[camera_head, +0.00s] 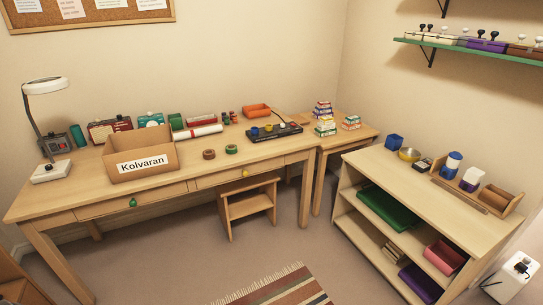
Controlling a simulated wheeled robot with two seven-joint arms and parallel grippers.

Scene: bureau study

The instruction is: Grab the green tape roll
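A small green tape roll (231,149) lies flat on the long wooden desk (270,160), near its front edge and right of the middle. A brown tape roll (208,154) lies just to its left, a little apart from it. Nothing covers the green roll. Neither of my grippers shows in the head view.
A stool (248,208) stands under the desk; a low shelf (400,190) stands at right.

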